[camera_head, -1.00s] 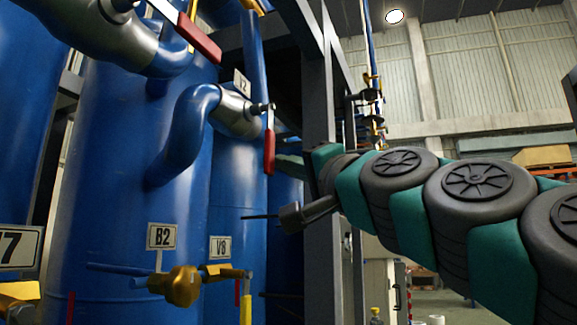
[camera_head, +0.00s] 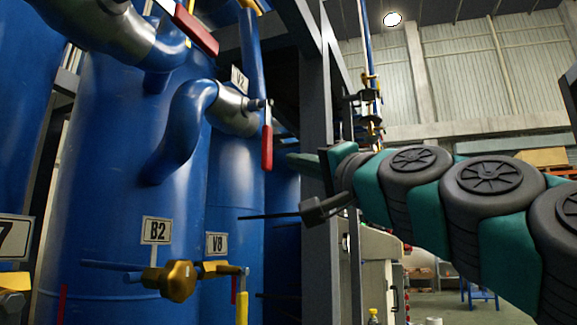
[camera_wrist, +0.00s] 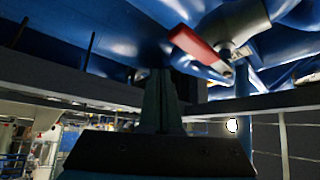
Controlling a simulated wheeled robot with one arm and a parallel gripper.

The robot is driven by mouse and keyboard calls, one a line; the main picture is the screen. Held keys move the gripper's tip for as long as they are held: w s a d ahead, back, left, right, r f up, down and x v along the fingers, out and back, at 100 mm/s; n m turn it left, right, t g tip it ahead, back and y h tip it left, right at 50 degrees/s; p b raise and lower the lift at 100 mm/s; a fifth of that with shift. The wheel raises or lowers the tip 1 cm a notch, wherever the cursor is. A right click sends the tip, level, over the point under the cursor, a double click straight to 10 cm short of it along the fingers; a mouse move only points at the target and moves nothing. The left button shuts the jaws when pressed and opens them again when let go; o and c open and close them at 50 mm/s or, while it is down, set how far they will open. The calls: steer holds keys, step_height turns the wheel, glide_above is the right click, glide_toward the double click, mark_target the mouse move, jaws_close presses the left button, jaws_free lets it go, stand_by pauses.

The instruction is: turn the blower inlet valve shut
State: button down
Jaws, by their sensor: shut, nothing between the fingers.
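A red lever handle (camera_head: 267,148) hangs down from a grey valve body (camera_head: 234,110) on a blue pipe, by the V2 tag (camera_head: 240,80). A second red lever (camera_head: 196,29) slants at the upper left. No label names the blower inlet valve, so I cannot tell which valve it is. My gripper (camera_head: 291,159) is shut and empty, just right of the hanging lever in the picture. I cannot tell whether they touch. In the wrist view, my shut fingers (camera_wrist: 160,78) point up, with a blurred red lever (camera_wrist: 200,48) beyond them to the right.
A grey steel post (camera_head: 316,100) stands behind my gripper. Brass valves (camera_head: 178,281) and the B2 (camera_head: 156,231) and V8 (camera_head: 216,243) tags are lower left, in front of large blue tanks (camera_head: 110,190). Open hall floor shows at the lower right.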

steer(key=s+d, duration=0.4)
steer(key=s, duration=0.2)
steer(key=shift+s+d, duration=0.15)
steer(key=shift+s, duration=0.25)
steer(key=w+a+f+n+g+h, duration=0.2)
steer(key=a+f+g, duration=0.1)
steer(key=f, duration=0.8)
steer(key=w+a+f+n+g+h, duration=0.15)
steer(key=a+f, duration=0.25)
steer(key=f, duration=0.6)
step_height(320, 180, down, 17)
steer(key=s+d+g+h, duration=0.2)
steer(key=g+h, duration=0.1)
steer(key=g, duration=0.2)
steer(key=s+d+f+n+g+h, duration=0.1)
steer(key=s+d+f+g+h, duration=0.25)
steer(key=f, duration=0.65)
steer(key=s+d+f+g+h, duration=0.15)
steer(key=s+d+f, duration=0.35)
steer(key=f, duration=0.5)
steer(key=s+d+f+g+h, duration=0.1)
steer(key=s+d+f+g, duration=0.1)
steer(key=s, duration=0.5)
steer(key=s+d+f+g+h, duration=0.1)
steer(key=s+d+f+g, duration=0.2)
steer(key=s+d+f, duration=0.2)
step_height(320, 180, down, 3)
steer(key=shift+s+r, duration=0.2)
steer(key=shift+s, duration=0.7)
